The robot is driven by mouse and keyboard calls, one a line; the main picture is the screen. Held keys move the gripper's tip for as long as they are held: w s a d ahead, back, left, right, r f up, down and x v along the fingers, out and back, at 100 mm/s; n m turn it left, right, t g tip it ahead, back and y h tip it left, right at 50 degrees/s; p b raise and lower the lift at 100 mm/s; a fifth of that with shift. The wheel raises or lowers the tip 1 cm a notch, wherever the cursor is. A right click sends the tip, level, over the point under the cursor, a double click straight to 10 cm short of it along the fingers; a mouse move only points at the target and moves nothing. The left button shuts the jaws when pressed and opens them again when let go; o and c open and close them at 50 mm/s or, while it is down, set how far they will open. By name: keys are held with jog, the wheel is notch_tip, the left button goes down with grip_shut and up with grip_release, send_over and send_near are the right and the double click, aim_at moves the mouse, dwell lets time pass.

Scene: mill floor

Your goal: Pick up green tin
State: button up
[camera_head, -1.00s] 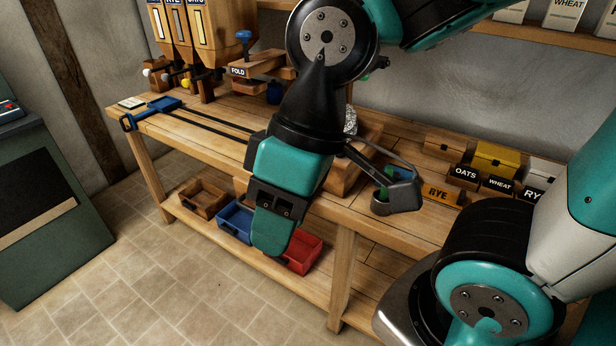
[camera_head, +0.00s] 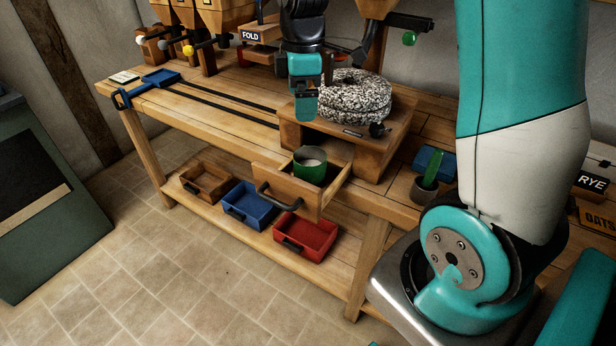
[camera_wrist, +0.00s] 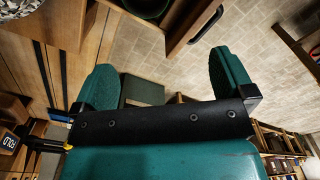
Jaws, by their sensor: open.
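A green tin (camera_head: 310,172), round with a pale inside, stands upright in the pulled-out wooden drawer (camera_head: 285,190) below the millstones. In the wrist view, the rounded dark green shape at the top edge looks like the tin (camera_wrist: 147,7), cut off by the frame. My gripper (camera_head: 304,108) hangs over the left front of the mill's wooden housing, above and behind the tin and apart from it. The wrist view shows my gripper (camera_wrist: 162,62) with its two green fingers wide apart and nothing between them.
Speckled millstones (camera_head: 352,95) sit on the wooden housing right of my gripper. The drawer's dark handle (camera_head: 264,197) juts forward. Wooden, blue (camera_head: 248,206) and red (camera_head: 305,238) bins line the shelf below. A grey pot (camera_head: 424,190) holding something green stands at right.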

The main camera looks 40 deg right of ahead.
notch_tip(320, 180, down, 2)
jog(key=d, duration=0.2)
jog(key=p, duration=0.1)
send_near(308, 161)
jog(key=s+a+f, duration=0.1)
jog(key=s+a, duration=0.2)
jog(key=shift+w+d+f+p, duration=0.15)
jog(key=shift+f+p, duration=0.3)
jog(key=shift+f, duration=1.15)
jog(key=shift+d+f+p, duration=0.15)
jog(key=shift+f+p, duration=0.25)
jog(key=shift+f, duration=1.2)
jog(key=shift+c, duration=0.5)
jog(key=c, duration=0.8)
jog(key=shift+r, duration=0.15)
